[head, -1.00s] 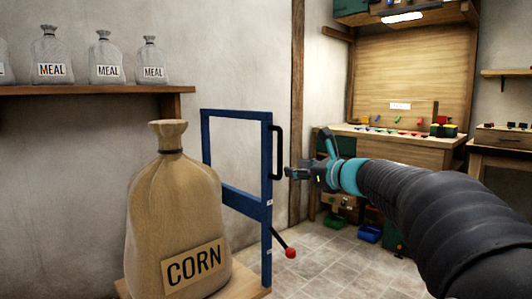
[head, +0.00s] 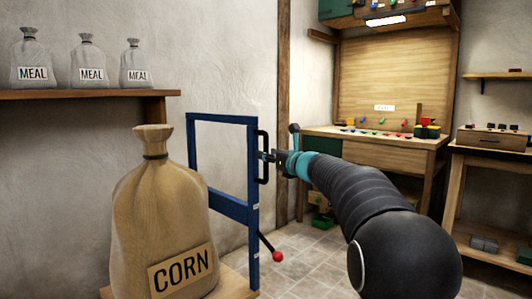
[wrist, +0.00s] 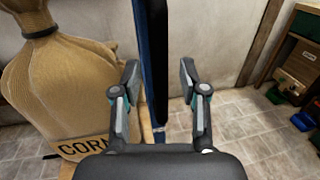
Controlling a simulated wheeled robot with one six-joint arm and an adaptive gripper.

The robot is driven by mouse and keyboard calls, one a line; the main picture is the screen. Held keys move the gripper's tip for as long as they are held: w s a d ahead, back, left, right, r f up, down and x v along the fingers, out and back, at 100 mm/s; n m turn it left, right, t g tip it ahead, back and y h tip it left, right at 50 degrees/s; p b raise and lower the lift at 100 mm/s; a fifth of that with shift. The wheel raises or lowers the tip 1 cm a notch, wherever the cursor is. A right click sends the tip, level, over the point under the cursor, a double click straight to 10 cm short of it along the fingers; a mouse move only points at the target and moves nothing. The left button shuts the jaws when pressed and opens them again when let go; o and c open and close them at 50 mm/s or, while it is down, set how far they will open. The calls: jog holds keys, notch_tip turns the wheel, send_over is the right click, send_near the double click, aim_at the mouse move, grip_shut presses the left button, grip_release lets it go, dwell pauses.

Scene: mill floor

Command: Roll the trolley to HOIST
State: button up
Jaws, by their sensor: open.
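The trolley has a blue upright frame (head: 222,118) with a black vertical handle (head: 263,178) on its right post. A lever with a red knob (head: 277,257) sticks out low on that post. A full CORN sack (head: 165,225) stands upright on its wooden deck (head: 240,292). My gripper (head: 266,157) is at the upper part of the handle. In the wrist view my gripper (wrist: 160,80) is open, with one finger on each side of the dark handle (wrist: 151,60) and the blue post. Contact cannot be told. No HOIST marking is readable.
A shelf (head: 90,95) with MEAL sacks is on the left wall. A workbench (head: 385,136) with coloured parts stands at the back, and a side table (head: 490,150) at right.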

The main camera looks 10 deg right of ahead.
jog(key=shift+x, duration=1.1)
grip_shut()
jog(key=shift+s, duration=0.1)
